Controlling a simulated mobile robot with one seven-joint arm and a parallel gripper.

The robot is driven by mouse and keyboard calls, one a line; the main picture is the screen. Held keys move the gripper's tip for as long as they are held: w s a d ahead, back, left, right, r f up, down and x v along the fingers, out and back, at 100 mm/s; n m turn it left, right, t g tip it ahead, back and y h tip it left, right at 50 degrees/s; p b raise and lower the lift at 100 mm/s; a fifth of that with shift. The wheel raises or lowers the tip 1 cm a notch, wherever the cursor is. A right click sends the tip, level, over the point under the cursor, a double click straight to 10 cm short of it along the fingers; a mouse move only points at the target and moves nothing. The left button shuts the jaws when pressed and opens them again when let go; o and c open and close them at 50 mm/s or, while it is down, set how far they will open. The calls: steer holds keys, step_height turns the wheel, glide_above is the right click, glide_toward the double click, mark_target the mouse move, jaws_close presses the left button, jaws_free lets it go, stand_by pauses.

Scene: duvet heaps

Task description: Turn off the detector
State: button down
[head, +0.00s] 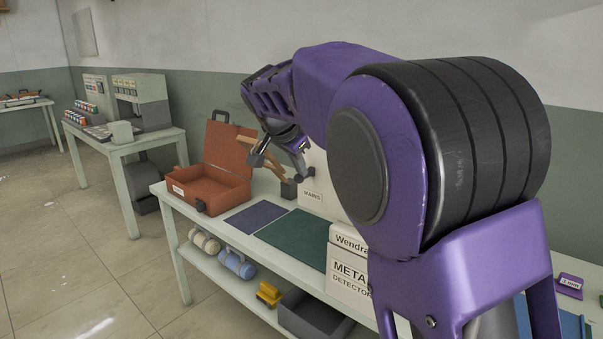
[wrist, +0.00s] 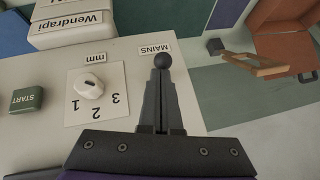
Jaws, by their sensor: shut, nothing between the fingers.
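The detector is a cream box whose top panel fills the left of the wrist view (wrist: 130,55). Its MAINS label (wrist: 155,49) also shows in the head view (head: 312,196). A black ball knob (wrist: 164,60) sits beside this label. My gripper (wrist: 161,75) is shut and empty, with its tips at the knob; I cannot tell whether they touch it. The fingers hide whatever is below the knob, and I cannot tell its switch position. A white dial knob (wrist: 90,87) marked 1, 2, 3 mm and a green START button (wrist: 27,99) lie to the left.
An open orange case (head: 213,170) stands left of the detector on the bench. A wooden piece (wrist: 262,66) and a dark block (wrist: 215,46) are close to my gripper's right. Dark mats (head: 300,240) cover the bench front.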

mark_target(297, 180)
steer(key=shift+s+a+f+b, duration=0.15)
steer(key=shift+f+b, duration=0.5)
steer(key=shift+b, duration=0.05)
steer(key=shift+s+a+f+b, duration=0.15)
steer(key=shift+f+b, duration=0.5)
steer(key=shift+b, duration=0.05)
steer(key=shift+s+f, duration=0.1)
steer(key=shift+f, duration=0.2)
steer(key=shift+r, duration=0.1)
